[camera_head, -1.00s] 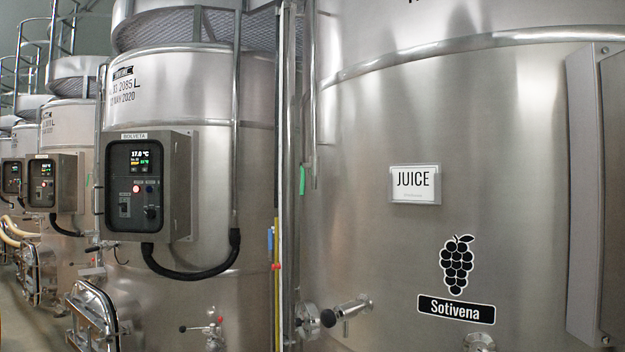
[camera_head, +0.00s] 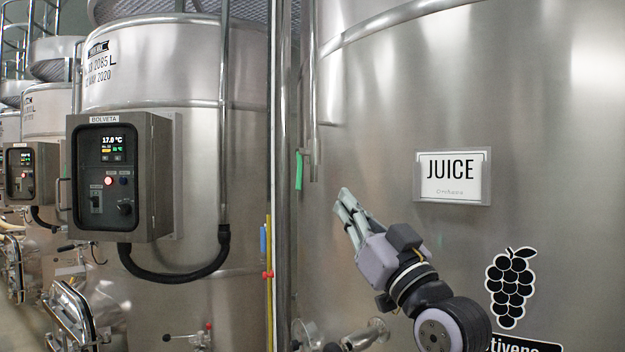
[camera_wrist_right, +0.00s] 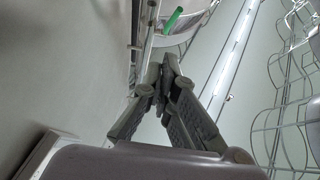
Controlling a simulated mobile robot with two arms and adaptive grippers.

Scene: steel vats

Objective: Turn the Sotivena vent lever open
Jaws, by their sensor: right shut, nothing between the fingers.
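The Sotivena vat (camera_head: 400,120) is the large steel vat on the right, with a grape sign that is partly cut off at the bottom. A green lever handle (camera_head: 299,171) hangs upright beside the lower end of a thin vertical pipe (camera_head: 313,120) at the vat's left side. My right gripper (camera_head: 344,197) is shut and empty, in front of the vat, to the right of and a little below the green handle, apart from it. In the right wrist view the green handle (camera_wrist_right: 174,19) shows beyond the shut fingertips (camera_wrist_right: 163,65). My left gripper is not in view.
A JUICE card (camera_head: 452,176) in a holder is on the vat to the right of my arm. A valve (camera_head: 365,336) sticks out low on the vat. The Bolveta vat with its control box (camera_head: 115,175) stands to the left, past vertical pipes (camera_head: 282,150).

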